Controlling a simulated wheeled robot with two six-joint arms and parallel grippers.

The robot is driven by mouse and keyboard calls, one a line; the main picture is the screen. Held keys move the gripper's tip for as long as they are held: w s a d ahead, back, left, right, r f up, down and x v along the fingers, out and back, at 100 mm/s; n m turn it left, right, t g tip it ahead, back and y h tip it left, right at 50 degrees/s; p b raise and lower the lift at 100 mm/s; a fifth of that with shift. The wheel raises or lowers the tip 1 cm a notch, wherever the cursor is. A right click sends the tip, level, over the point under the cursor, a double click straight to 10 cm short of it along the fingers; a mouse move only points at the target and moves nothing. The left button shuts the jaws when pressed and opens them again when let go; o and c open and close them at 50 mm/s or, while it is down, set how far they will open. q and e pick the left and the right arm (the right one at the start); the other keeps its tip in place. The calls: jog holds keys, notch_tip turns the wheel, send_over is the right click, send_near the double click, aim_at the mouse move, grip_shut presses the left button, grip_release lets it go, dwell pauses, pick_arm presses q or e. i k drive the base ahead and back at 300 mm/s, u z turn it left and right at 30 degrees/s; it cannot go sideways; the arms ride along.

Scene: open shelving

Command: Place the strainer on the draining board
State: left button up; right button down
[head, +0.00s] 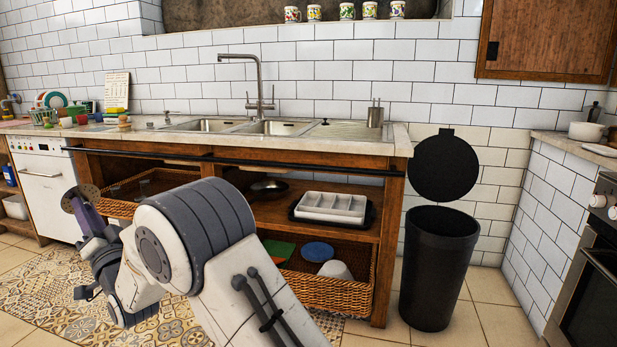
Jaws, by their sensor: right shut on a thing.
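My right gripper (95,240) is at the left, in front of the counter, at the end of my white and grey arm. It is shut on a dark item with a round brownish head (80,192) and a purple part (90,218), which looks like the strainer. The item is held up in the air, apart from the counter, with its head upward. My own arm and the angle hide some of the grip. The draining board (345,131) is the ridged steel area right of the sink basins, on the counter. My left gripper is not in view.
The sink (270,128) has a tall tap (260,90). A steel cup (375,115) stands at the draining board's right end. A rail (230,162) runs along the counter front. A black bin (437,265) stands right of the counter. Dishes crowd the counter's left end.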

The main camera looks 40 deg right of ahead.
aim_at(337, 134)
jog(key=z, duration=0.05)
jog(key=k, duration=0.1)
jog(key=z, duration=1.6)
jog(key=i, duration=0.4)
